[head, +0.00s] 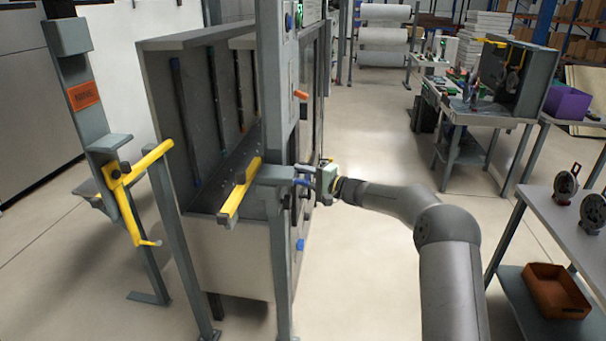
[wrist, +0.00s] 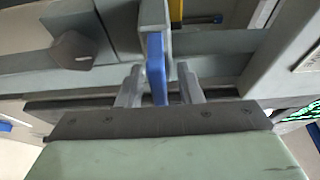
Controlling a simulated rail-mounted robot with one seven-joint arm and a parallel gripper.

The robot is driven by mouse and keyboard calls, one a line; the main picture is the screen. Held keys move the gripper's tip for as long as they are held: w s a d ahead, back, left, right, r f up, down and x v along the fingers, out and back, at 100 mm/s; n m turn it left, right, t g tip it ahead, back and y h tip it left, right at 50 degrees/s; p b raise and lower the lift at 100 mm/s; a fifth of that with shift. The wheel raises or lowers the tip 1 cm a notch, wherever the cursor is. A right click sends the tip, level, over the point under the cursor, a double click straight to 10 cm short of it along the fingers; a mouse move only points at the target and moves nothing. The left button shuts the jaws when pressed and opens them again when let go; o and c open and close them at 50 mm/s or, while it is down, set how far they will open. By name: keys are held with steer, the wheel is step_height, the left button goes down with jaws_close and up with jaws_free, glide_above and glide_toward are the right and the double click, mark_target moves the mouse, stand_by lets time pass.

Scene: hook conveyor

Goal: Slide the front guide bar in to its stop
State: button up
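A yellow guide bar (head: 240,188) sits on a grey bracket at the near side of the grey cabinet in the head view; I take it as the front guide bar. A blue handle (head: 303,183) sticks out at the right of that bracket. My gripper (head: 313,181) is at this handle. In the wrist view the blue handle (wrist: 156,68) stands between the two fingers of my gripper (wrist: 159,85). Gaps show on both sides, so the fingers are open around it. A bit of yellow (wrist: 176,10) shows beyond the handle. The stop cannot be made out.
Another yellow bar (head: 140,163) with a hook is on the left stand. Workbenches (head: 475,118) stand at the right. The floor between is clear.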

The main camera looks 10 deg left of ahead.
jaws_close()
steer(key=a+b, duration=0.1)
steer(key=b, duration=0.1)
steer(key=a+b, duration=0.1)
steer(key=shift+a+f+b, duration=0.2)
steer(key=shift+f+b, duration=0.05)
steer(key=shift+b, duration=0.1)
steer(key=shift+a+r, duration=0.15)
steer(key=shift+a, duration=0.05)
steer(key=shift+r, duration=0.1)
jaws_free()
steer(key=shift+d, duration=0.1)
